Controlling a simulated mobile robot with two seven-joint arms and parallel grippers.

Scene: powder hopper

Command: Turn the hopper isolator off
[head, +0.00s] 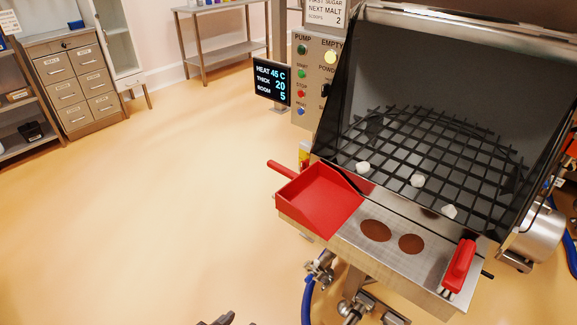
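The hopper (440,75) is a dark open bin with a black grid across it, at the right of the head view. A grey control panel (316,75) on its left side carries coloured buttons, a lit yellow lamp under "EMPTY" and a black switch (325,90). A small yellow and red fitting (304,153) sits below the panel, partly hidden. It may be the isolator, but its setting cannot be read. A dark tip (218,320) at the bottom edge seems to be my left gripper, mostly out of frame and apart from the hopper. My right gripper does not show.
A red scoop (320,198) and a red-handled tool (460,266) lie on the hopper's steel front shelf (345,243). Several white lumps (418,181) rest on or near the grid. A display (272,82) juts out left of the panel. The floor at left is clear.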

